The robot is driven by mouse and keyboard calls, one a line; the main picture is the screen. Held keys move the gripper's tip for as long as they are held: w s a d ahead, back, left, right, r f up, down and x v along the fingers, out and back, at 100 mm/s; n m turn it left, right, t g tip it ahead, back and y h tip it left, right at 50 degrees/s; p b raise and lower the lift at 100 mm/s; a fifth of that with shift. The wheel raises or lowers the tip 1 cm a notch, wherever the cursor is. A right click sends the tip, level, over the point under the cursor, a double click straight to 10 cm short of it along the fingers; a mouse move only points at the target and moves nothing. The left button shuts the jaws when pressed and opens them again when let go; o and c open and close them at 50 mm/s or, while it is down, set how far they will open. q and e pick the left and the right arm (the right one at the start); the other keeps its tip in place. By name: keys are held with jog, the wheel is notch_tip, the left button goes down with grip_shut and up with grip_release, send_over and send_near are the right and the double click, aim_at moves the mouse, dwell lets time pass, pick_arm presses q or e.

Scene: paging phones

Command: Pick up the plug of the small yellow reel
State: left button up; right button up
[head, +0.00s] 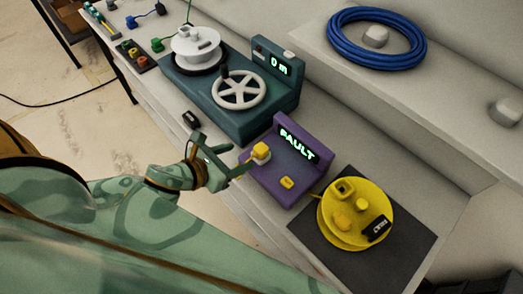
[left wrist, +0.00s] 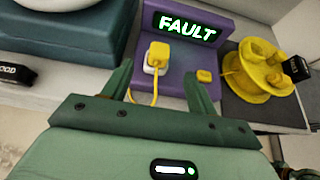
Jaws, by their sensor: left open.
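The small yellow reel (head: 340,222) sits on a dark mat at the right of the bench; it also shows in the left wrist view (left wrist: 255,80). Its yellow plug (head: 262,149) stands in a white socket on the purple tester (head: 268,184), whose screen reads FAULT. In the left wrist view the plug (left wrist: 159,51) is just beyond my fingertips, between their lines, with a yellow cord hanging below it. My left gripper (head: 236,157) is open and empty, close to the plug; whether a finger touches it I cannot tell. My right gripper is not in view.
A teal winder (head: 215,112) with a white handwheel stands behind the tester. A yellow button (head: 287,183) is on the tester. A blue cable coil (head: 377,38) lies on the upper ledge. A small black tag (head: 191,119) lies near the bench edge.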

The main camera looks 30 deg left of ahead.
aim_at(260, 149)
pick_arm(q)
jog(key=b+x, duration=0.1)
jog(key=x, duration=0.4)
jog(key=shift+w+d+f, duration=0.25)
jog(key=shift+w, duration=0.05)
jog(key=shift+w+d+f, duration=0.15)
jog(key=shift+w+f, duration=0.1)
jog(key=shift+w, duration=0.3)
jog(key=b+x, duration=0.1)
jog(key=x, duration=0.4)
jog(key=shift+b, duration=0.35)
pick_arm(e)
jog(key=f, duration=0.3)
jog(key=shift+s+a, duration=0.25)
pick_arm(q)
jog(key=c, duration=1.1)
